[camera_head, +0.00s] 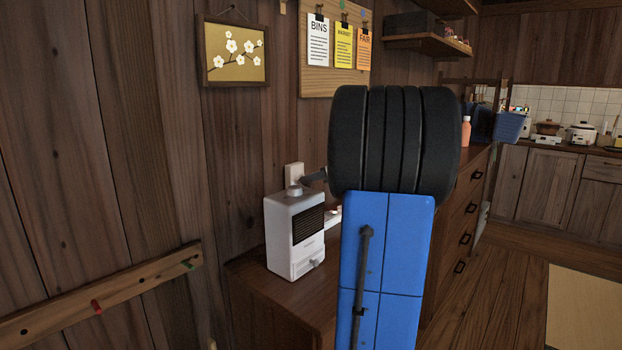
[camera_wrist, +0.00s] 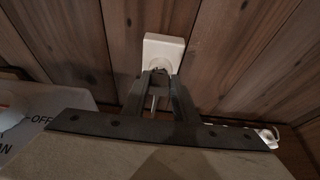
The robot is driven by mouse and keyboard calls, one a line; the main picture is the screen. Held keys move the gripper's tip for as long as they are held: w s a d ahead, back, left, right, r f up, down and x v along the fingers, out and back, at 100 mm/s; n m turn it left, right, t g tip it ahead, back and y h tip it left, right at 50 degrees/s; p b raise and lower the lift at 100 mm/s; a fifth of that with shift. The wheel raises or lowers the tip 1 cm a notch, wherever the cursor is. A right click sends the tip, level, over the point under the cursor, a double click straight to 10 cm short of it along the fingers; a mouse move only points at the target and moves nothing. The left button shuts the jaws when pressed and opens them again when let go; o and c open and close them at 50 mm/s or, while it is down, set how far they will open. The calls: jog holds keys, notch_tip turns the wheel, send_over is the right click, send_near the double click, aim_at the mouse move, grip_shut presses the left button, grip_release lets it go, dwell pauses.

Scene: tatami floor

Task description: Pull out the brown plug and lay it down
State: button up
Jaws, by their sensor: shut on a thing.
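A white wall outlet (camera_wrist: 164,47) is on the plank wall in the wrist view. It also shows in the head view (camera_head: 294,171), just above and behind a white box. My gripper (camera_wrist: 161,76) has its fingertips right at the lower part of the outlet and is shut on the plug there. The plug is mostly hidden between the fingers, and its brown colour cannot be made out. A small pale strip shows between the fingers. In the head view my gripper (camera_head: 314,178) is a dark shape reaching in from the right, largely covered by my arm.
The white box (camera_head: 281,243) with a dark grille stands on the wooden cabinet (camera_head: 277,298), close below the outlet. A white piece (camera_head: 333,215) lies behind it, partly hidden. A peg rail (camera_head: 140,287) is on the wall at left. An orange bottle (camera_head: 466,131) stands farther back.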

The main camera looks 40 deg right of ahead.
jog(key=shift+s+d, duration=0.2)
jog(key=shift+s, duration=2.15)
